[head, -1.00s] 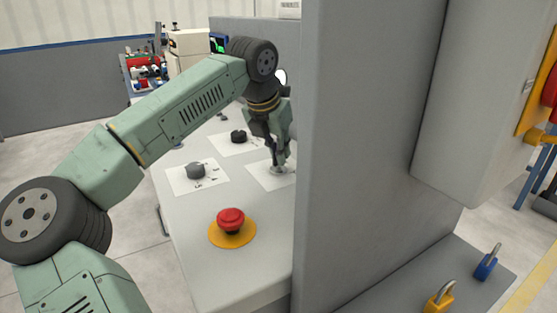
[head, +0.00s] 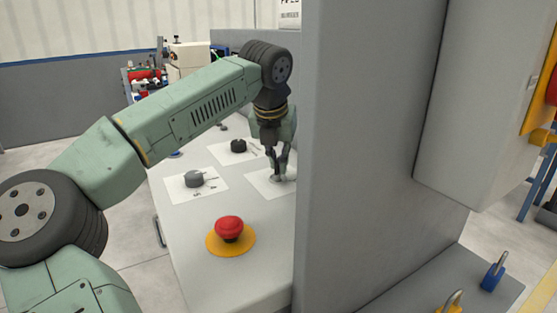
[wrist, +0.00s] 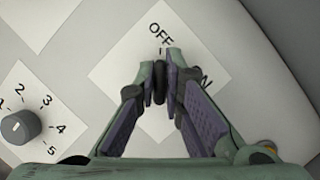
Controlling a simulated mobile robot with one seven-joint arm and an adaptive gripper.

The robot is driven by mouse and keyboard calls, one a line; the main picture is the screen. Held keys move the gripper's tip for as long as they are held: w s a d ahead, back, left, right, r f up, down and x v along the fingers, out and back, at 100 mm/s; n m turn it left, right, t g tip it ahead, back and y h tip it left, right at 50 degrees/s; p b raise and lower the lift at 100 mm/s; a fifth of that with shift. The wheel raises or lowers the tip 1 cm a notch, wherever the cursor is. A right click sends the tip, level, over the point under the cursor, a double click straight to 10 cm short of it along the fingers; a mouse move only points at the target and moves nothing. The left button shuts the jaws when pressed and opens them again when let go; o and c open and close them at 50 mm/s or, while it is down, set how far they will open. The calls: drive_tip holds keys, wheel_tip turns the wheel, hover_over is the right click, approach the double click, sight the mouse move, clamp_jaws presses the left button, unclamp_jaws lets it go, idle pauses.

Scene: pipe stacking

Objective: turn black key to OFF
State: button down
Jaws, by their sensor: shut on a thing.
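The black key (wrist: 160,80) stands on a white square plate (wrist: 118,72) in the wrist view. My gripper (wrist: 163,71) is shut on the key, with one fingertip on each side of it. The key's visible edge lies roughly in line with the OFF label (wrist: 161,33) above it. The other label, at right, is mostly hidden behind a finger; only an N (wrist: 207,82) shows. In the head view my gripper (head: 281,170) reaches down to the plate (head: 262,184), and the key itself is hidden by the fingers.
A grey numbered dial (wrist: 20,127) is left of the plate. In the head view a red push button (head: 229,228) is in front, and another black knob (head: 238,146) is behind. A tall grey panel (head: 360,150) stands close on the right of my gripper.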

drive_tip(key=c, duration=1.7)
unclamp_jaws()
drive_tip(key=v, duration=1.2)
